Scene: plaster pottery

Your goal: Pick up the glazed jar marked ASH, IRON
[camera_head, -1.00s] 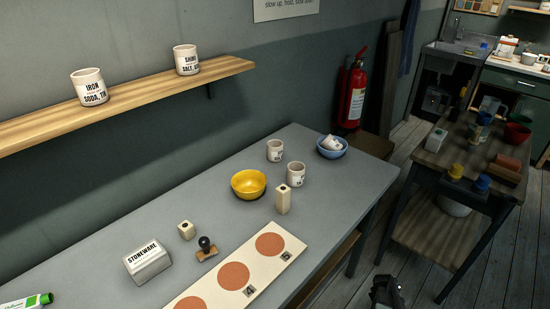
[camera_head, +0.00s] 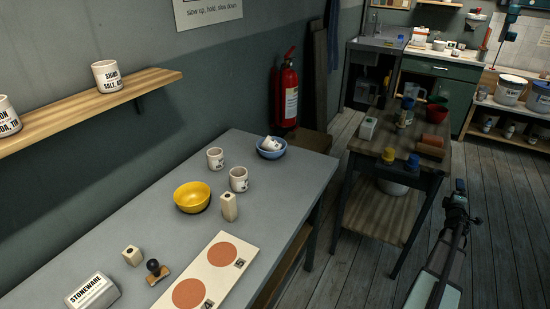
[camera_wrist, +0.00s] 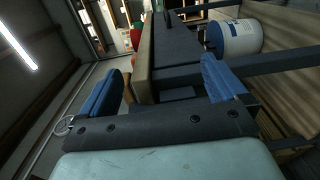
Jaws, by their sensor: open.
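Several white jars with black print are in the head view. One jar (camera_head: 215,158) and another jar (camera_head: 239,179) stand upright on the grey table. A third jar (camera_head: 270,143) lies tilted in a blue bowl (camera_head: 270,153). The print on these three is too small to read. On the shelf stand a jar reading SHINO, SALT (camera_head: 108,76) and a jar cut by the left edge (camera_head: 7,117). I cannot make out ASH, IRON on any jar. My gripper (camera_wrist: 163,68) is open and empty, its blue fingers wide apart, far right of the grey table (camera_head: 459,196).
The grey table (camera_head: 120,220) also holds a yellow bowl (camera_head: 192,198), pale blocks, a stamp, a STONEWARE block (camera_head: 92,293) and a board with orange discs (camera_head: 222,255). Open floor lies at right.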

